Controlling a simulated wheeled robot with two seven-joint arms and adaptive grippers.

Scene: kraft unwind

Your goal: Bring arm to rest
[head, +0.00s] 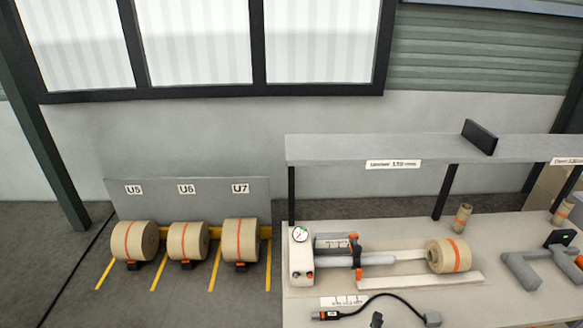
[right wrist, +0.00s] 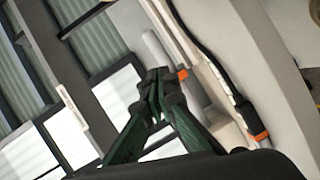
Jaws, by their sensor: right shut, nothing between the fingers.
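My right gripper (right wrist: 155,85) shows in the right wrist view with its dark green fingers together and nothing between them. In that view its tips overlap the bench fittings behind, close to an orange part (right wrist: 182,74); I cannot tell the gap. In the head view, a small dark shape (head: 376,320) at the bottom edge may be its fingertips; the rest of the arm is out of frame there. My left gripper is in neither view.
The bench (head: 465,304) holds a gauge box (head: 301,256), a cylinder with an orange clamp (head: 358,251), a tan roll (head: 449,255) and a black cable (head: 385,297). A shelf (head: 345,149) spans above.

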